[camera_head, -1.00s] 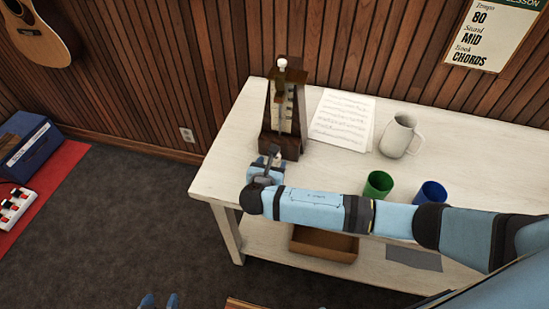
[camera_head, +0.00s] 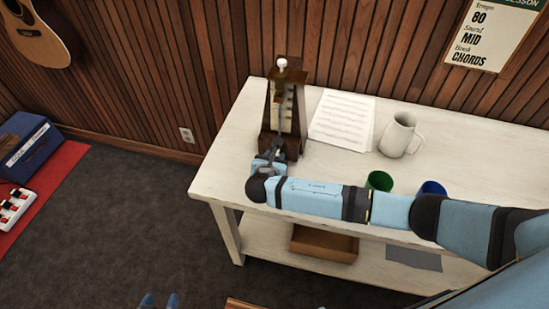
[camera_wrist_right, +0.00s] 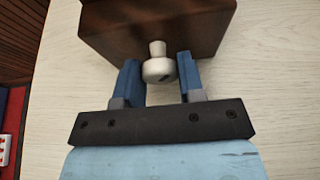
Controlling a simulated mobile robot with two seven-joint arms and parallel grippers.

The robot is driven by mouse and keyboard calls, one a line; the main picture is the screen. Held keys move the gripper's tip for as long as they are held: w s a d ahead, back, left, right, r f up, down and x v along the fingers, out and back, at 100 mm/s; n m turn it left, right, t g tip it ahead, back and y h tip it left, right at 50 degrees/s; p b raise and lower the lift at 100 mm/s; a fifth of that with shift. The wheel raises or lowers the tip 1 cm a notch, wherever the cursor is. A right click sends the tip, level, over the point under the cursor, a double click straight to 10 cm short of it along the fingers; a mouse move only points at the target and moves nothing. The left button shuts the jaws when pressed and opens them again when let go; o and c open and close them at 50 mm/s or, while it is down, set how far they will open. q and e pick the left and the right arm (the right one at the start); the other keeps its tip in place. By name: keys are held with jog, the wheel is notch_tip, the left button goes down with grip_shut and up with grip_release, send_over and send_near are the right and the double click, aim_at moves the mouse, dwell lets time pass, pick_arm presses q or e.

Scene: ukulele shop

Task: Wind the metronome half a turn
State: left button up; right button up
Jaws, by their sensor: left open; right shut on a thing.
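The metronome (camera_head: 292,143) is a dark wooden pyramid with a pale scale, standing upright at the table's left end. In the right wrist view its lower body (camera_wrist_right: 160,22) is at the top, with a pale round winding knob (camera_wrist_right: 159,70) sticking out of the near side. My right gripper (camera_wrist_right: 159,76) is shut on this knob, one blue finger on each side. In the head view my right gripper (camera_head: 268,163) is at the metronome's front base and hides the knob. My left gripper (camera_head: 158,300) is open and empty at the bottom edge, away from the table.
Sheet music (camera_head: 342,120), a pale mug (camera_head: 399,135), a green cup (camera_head: 379,182) and a blue cup (camera_head: 432,188) stand right of the metronome on the white table (camera_head: 480,150). My right arm reaches across its front edge. A brown box (camera_head: 323,244) is on the lower shelf.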

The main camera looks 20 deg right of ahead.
jog(key=shift+s+m+t+y+p, duration=0.1)
jog(key=shift+m+t+y+p, duration=0.45)
jog(key=shift+m, duration=0.55)
jog(key=shift+d+f+m+t+y+b, duration=0.1)
jog(key=shift+m+t+y+b, duration=0.5)
jog(key=shift+m, duration=0.6)
jog(key=o, duration=0.9)
jog(key=v, duration=1.4)
